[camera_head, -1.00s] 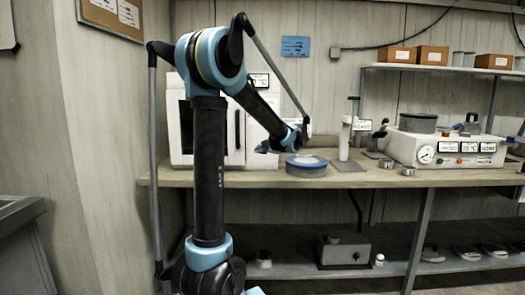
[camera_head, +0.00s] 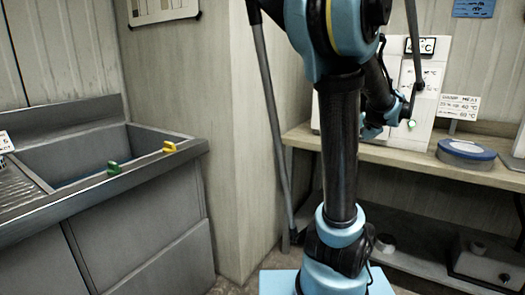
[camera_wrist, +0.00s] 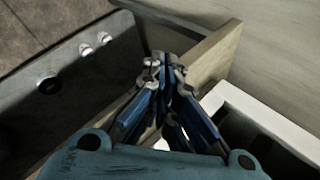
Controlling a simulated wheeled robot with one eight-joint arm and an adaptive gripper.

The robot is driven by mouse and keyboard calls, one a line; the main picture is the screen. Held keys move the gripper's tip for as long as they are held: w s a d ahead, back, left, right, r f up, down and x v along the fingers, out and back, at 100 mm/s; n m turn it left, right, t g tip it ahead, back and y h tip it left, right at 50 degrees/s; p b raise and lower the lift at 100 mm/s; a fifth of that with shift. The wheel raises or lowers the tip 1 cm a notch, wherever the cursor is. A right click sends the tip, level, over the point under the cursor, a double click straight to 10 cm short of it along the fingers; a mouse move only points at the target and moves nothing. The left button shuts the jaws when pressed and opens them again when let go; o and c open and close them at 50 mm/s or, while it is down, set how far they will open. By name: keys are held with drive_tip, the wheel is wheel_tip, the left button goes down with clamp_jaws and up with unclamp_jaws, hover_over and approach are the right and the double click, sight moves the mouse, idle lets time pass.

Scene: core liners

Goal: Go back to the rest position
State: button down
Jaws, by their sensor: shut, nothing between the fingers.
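My gripper shows in the wrist view (camera_wrist: 162,68), with its blue fingers drawn together at the tips and nothing between them. In the head view my gripper (camera_head: 370,128) hangs beside the white cabinet (camera_head: 425,75), over the left end of the wooden bench (camera_head: 400,158). My arm stands upright in front of the bench and bends over at the top. The fingertips are small and partly hidden by the arm in the head view.
A blue-lidded round container (camera_head: 466,152) sits on the bench to the right. A metal sink (camera_head: 85,165) with green (camera_head: 114,168) and yellow (camera_head: 169,147) clips on its rim stands at left. A wall corner (camera_head: 235,150) juts out between sink and bench. A lower shelf (camera_head: 425,250) runs under the bench.

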drive_tip(key=s+a+f+n+g+h, duration=0.1)
drive_tip(key=s+a+f+n+g, duration=0.15)
drive_tip(key=s+a, duration=0.35)
drive_tip(key=s+a+f+n+g, duration=0.1)
drive_tip(key=s+a+f+n, duration=0.25)
drive_tip(key=s+a, duration=0.2)
drive_tip(key=s+a+f+n+g+h, duration=0.1)
drive_tip(key=s+f+n, duration=0.2)
drive_tip(key=s+f, duration=0.2)
drive_tip(key=s+a+f+n+g+h, duration=0.1)
drive_tip(key=s+a+f+n+h, duration=0.1)
drive_tip(key=s+f, duration=0.3)
drive_tip(key=shift+s+a+n, duration=0.3)
drive_tip(key=shift+s+n, duration=0.4)
drive_tip(key=shift+s, duration=0.95)
